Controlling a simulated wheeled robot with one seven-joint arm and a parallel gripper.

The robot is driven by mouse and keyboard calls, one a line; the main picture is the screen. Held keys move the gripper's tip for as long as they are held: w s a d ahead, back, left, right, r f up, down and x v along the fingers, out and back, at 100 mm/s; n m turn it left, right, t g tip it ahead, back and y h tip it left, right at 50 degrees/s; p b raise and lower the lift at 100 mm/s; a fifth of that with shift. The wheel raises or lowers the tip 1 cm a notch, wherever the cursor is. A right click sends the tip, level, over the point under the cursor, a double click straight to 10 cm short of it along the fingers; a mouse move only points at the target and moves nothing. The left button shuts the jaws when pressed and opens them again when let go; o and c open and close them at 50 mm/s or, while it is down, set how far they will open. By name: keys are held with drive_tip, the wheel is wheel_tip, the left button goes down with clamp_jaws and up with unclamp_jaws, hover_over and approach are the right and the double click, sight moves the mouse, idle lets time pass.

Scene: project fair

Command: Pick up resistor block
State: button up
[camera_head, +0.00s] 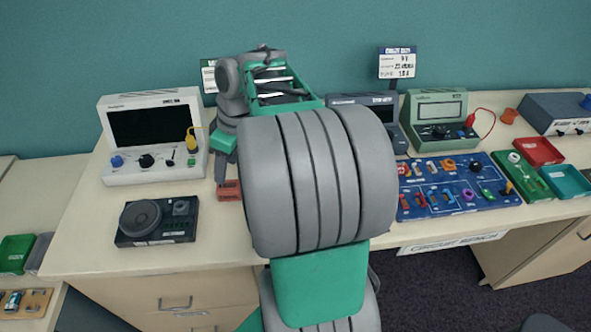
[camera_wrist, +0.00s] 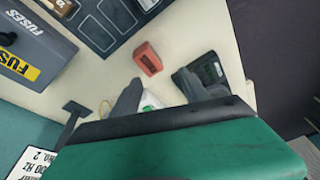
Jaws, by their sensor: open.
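A small red block (camera_head: 229,190), likely the resistor block, lies on the bench between the black device and my arm. It also shows in the wrist view (camera_wrist: 148,58), beyond my fingertips and apart from them. My gripper (camera_wrist: 158,88) is open and empty, with one dark finger on each side of the view's middle. In the head view my gripper (camera_head: 222,168) points down close to the block, and my arm hides part of the bench to its right.
A black device with a round dial (camera_head: 158,221) stands left of the block, near the front edge. A white oscilloscope (camera_head: 153,135) stands behind it. A blue component board (camera_head: 455,186) and trays (camera_head: 537,152) are right of my arm. A fuses box (camera_wrist: 35,40) is left in the wrist view.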

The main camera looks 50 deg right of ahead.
drive_tip(key=s+d+f+n+y, duration=0.15)
drive_tip(key=s+d, duration=0.25)
drive_tip(key=d, duration=0.6)
drive_tip(key=s+d+f+n, duration=0.3)
drive_tip(key=d, duration=0.8)
drive_tip(key=shift+t, duration=0.3)
drive_tip(key=x, duration=0.6)
drive_tip(key=shift+s+a+f, duration=0.2)
drive_tip(key=shift+f, duration=0.2)
drive_tip(key=shift+w+f, duration=0.1)
drive_tip(key=shift+f, duration=0.2)
drive_tip(key=shift+c, duration=0.5)
clamp_jaws()
